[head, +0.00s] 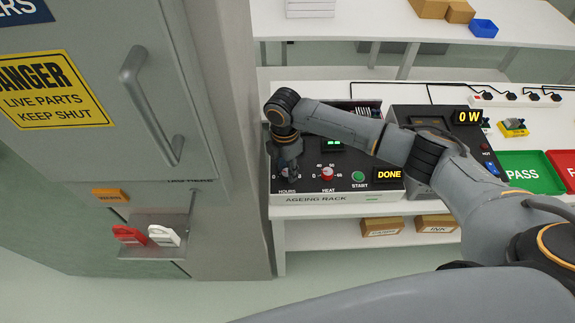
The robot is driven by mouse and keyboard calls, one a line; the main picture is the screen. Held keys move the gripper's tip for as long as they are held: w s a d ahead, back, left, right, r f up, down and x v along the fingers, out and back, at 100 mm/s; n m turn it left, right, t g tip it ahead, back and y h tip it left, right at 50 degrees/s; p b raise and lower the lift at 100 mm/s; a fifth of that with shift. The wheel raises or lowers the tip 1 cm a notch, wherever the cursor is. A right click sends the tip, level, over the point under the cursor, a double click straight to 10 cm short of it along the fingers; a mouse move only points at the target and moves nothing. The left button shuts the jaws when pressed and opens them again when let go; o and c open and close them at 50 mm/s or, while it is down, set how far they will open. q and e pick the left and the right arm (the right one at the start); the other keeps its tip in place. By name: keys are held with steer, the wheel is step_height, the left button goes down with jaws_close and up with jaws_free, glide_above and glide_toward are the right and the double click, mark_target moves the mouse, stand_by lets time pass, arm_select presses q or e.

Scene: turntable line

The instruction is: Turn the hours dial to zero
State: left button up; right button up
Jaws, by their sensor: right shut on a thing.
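The ageing rack (330,199) is a dark control box on the white bench, with HOURS and HEAT dials, a green START button (358,177) and a lit DONE sign (389,175). My right gripper (287,168) reaches down from above at the rack's left end and is shut on the hours dial (286,176). The gripper mostly covers this dial, so its pointer setting cannot be read. The red-marked heat dial (327,173) is just right of it, free of the gripper. My left gripper is out of view.
A grey cabinet with a handle (150,105) and a danger sign (52,91) stands close on the left. Its shelf holds a red tag (129,235) and a white tag (164,236).

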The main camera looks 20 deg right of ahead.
mark_target(284, 171)
steer(key=n, duration=0.4)
steer(key=shift+a+p, duration=0.1)
steer(key=shift+p, duration=0.25)
steer(key=shift+s+f, duration=0.1)
stand_by(0.3)
steer(key=o, duration=1.1)
steer(key=shift+o, duration=0.2)
steer(key=shift+r, duration=0.3)
step_height(284, 171, up, 12)
steer(key=shift+w+a+f, duration=0.25)
steer(key=shift+w, duration=0.1)
